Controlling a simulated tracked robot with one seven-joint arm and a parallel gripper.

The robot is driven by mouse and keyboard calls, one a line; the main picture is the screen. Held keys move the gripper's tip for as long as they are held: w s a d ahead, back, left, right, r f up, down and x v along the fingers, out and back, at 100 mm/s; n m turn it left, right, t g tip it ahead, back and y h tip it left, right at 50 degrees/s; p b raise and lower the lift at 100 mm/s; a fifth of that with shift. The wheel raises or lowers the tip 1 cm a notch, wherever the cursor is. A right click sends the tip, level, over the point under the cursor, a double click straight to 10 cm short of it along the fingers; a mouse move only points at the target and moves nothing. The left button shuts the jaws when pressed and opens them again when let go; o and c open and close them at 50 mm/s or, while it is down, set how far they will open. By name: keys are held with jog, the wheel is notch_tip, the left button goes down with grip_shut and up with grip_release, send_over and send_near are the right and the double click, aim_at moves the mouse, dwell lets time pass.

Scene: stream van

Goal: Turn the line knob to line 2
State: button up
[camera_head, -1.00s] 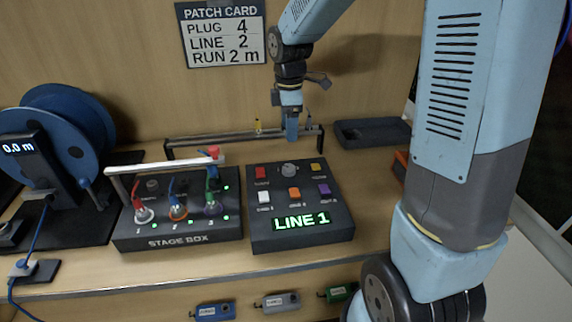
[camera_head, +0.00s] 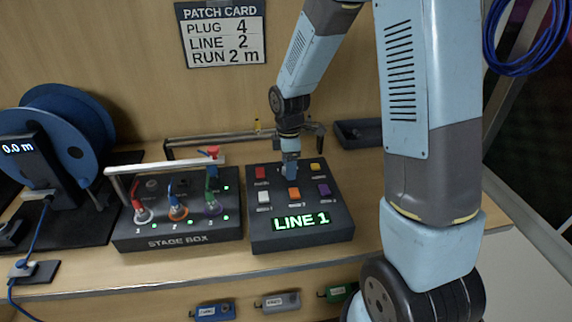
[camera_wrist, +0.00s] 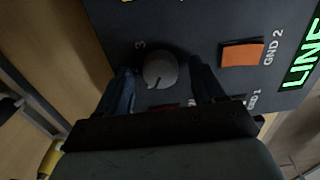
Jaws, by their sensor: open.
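The line box (camera_head: 262,227) is a dark panel on the bench whose green display (camera_head: 301,221) reads LINE 1. Its round grey line knob (camera_wrist: 160,69) shows in the wrist view, with a "3" printed beside it. In the head view my gripper hides most of the knob. My gripper (camera_head: 290,171) points down over the upper middle of the box. In the wrist view its two blue fingers (camera_wrist: 160,84) stand apart on either side of the knob, with gaps showing. I cannot tell how far down they reach.
Red, yellow, white, orange (camera_head: 293,194) and purple buttons surround the knob closely. The stage box (camera_head: 178,240) with plugged cables and a raised bar stands left. A rail (camera_head: 240,137) runs behind. A patch card (camera_head: 222,34) hangs on the wall, reading line 2.

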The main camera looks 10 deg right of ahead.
jog(key=shift+f, duration=0.1)
jog(key=shift+c, duration=0.3)
jog(key=c, duration=0.9)
jog(key=shift+a, duration=0.4)
jog(key=shift+c, duration=0.4)
jog(key=shift+d, duration=0.3)
jog(key=shift+d+m, duration=0.15)
jog(key=shift+m, duration=0.85)
jog(key=m, duration=0.5)
jog(key=shift+d+m, duration=0.1)
jog(key=shift+m, duration=2.3)
jog(key=shift+s+f, duration=0.1)
